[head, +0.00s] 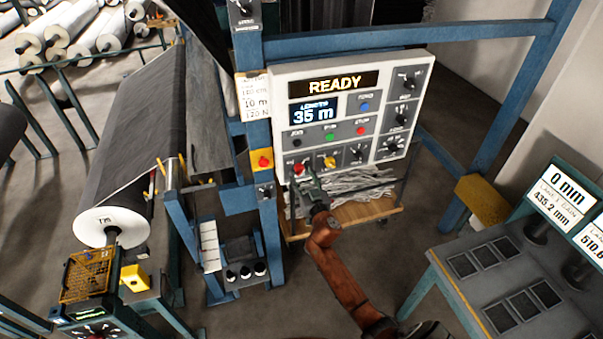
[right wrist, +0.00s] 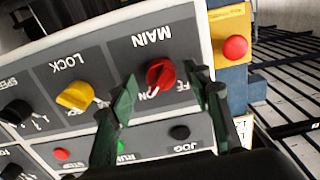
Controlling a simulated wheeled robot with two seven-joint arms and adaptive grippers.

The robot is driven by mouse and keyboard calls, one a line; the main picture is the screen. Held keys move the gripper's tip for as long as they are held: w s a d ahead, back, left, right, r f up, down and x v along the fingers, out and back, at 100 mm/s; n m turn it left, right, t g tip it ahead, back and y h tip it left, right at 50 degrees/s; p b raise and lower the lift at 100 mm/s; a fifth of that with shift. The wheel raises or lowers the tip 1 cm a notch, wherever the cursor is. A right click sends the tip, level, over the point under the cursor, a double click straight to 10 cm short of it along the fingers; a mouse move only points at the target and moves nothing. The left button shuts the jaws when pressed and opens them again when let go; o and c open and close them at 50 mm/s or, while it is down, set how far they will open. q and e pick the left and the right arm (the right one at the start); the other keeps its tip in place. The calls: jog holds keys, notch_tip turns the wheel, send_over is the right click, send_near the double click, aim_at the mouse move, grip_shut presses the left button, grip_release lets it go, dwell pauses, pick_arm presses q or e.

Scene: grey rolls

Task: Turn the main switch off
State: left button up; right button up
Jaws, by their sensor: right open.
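The main switch (right wrist: 160,75) is a red rotary knob on the control panel, under the label MAIN, which reads upside down in the right wrist view. Parts of its ON and OFF marks show beside it. In the head view the red knob (head: 299,168) is at the panel's lower left. My right gripper (right wrist: 165,76) is open, one green finger on each side of the knob. Whether the fingers touch it I cannot tell. In the head view my right gripper (head: 309,177) is at the panel's lower edge, close to the knob. My left gripper is not in view.
The panel (head: 279,88) displays READY and 35 m. The yellow LOCK knob (right wrist: 77,95) is beside the main switch. A red button on a yellow box (right wrist: 235,48) is on the blue post. A cart with grey scraps (head: 350,184) stands below the panel.

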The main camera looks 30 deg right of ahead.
jog(key=shift+w+d, duration=0.15)
jog(key=shift+w, duration=0.45)
jog(key=c, duration=1.2)
jog(key=shift+o, duration=0.2)
